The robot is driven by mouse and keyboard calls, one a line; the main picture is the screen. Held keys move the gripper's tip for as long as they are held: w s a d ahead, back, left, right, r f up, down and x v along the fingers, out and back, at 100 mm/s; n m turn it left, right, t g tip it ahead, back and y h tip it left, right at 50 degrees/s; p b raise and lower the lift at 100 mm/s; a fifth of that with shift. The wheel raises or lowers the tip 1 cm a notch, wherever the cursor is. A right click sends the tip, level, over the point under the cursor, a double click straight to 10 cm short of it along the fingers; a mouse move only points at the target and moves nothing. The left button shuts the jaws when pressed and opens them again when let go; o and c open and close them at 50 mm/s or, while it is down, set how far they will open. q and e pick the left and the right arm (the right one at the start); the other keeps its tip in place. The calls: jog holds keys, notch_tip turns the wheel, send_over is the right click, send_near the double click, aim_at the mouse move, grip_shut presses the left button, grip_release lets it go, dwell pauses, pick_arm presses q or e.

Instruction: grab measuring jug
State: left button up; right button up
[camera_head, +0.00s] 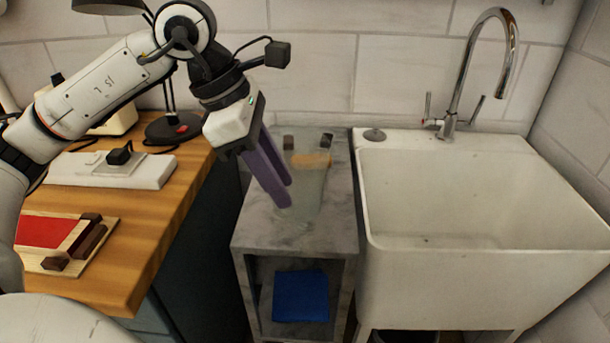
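The measuring jug (308,186) is a see-through, pale vessel with an orange patch near its top. It stands on the grey marbled stand between the wooden bench and the sink. My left gripper (285,192) reaches down from the upper left, with its two purple fingers angled against the jug's left side in the picture. The fingers overlap the jug, and a narrow gap shows between them. I cannot tell whether they press on its wall or handle. The jug's left edge is partly hidden by the fingers. My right gripper is out of view.
The stand (262,238) has a blue item (300,296) on its lower shelf. A deep white sink (480,275) with a chrome tap (452,112) is at right. The wooden bench (165,215) holds a white device (105,171) and a red-topped board (50,233). Small dark blocks show behind the jug.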

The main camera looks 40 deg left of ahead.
aim_at(297, 226)
pick_arm(q)
jog(key=shift+x, duration=3.55)
jog(key=shift+s+d, duration=0.1)
grip_shut()
